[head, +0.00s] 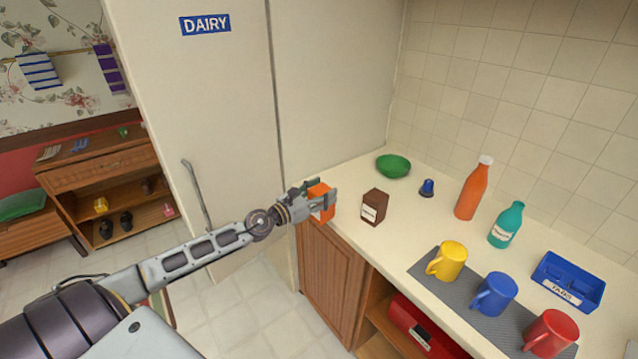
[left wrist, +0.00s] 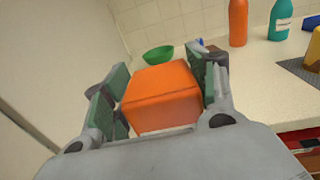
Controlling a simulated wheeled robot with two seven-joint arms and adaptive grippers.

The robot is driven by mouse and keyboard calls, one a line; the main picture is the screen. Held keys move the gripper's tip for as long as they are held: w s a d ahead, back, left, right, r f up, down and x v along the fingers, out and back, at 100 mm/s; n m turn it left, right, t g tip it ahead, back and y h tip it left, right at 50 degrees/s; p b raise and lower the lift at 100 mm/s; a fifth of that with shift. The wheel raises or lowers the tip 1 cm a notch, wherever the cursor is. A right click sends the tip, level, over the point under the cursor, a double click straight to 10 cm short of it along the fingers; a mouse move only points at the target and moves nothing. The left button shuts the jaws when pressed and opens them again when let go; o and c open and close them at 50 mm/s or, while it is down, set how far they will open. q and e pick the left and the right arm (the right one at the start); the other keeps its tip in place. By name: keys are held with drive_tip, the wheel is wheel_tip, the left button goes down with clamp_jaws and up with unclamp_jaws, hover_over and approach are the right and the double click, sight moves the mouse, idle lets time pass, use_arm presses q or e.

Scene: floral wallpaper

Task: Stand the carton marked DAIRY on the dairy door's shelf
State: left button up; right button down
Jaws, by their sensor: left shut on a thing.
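My left gripper (head: 322,202) is shut on an orange carton (head: 321,209) at the counter's near left corner. In the left wrist view the orange carton (left wrist: 162,97) sits between the two green-padded fingers. I cannot tell whether it touches the counter, and I can read no marking on it. A brown carton (head: 374,207) with a small white label, too small to read, stands upright on the counter to the right. The tall pale door (head: 213,100) bears a blue DAIRY sign (head: 205,24) and a vertical handle (head: 197,195); it looks closed, and no shelf shows. My right gripper is out of view.
The counter (head: 350,175) holds a green bowl (head: 393,166), an orange bottle (head: 473,190), a teal bottle (head: 506,226), a blue tray (head: 568,281) and three mugs on a grey mat (head: 425,272). A wooden shelf unit (head: 105,185) stands at left. Floor before the door is clear.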

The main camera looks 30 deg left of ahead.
use_arm(q)
drive_tip(key=s+d+f+n+y, duration=0.3)
drive_tip(key=s+d+f+y, duration=0.2)
drive_tip(key=s+d+f, duration=0.7)
wheel_tip(320, 180, down, 3)
drive_tip(key=shift+d+r+n+t+y, duration=0.2)
drive_tip(key=shift+d+n+t+y, duration=0.15)
drive_tip(key=shift+d, duration=0.45)
drive_tip(key=shift+s+a, duration=0.1)
drive_tip(key=shift+a, duration=0.05)
idle(0.8)
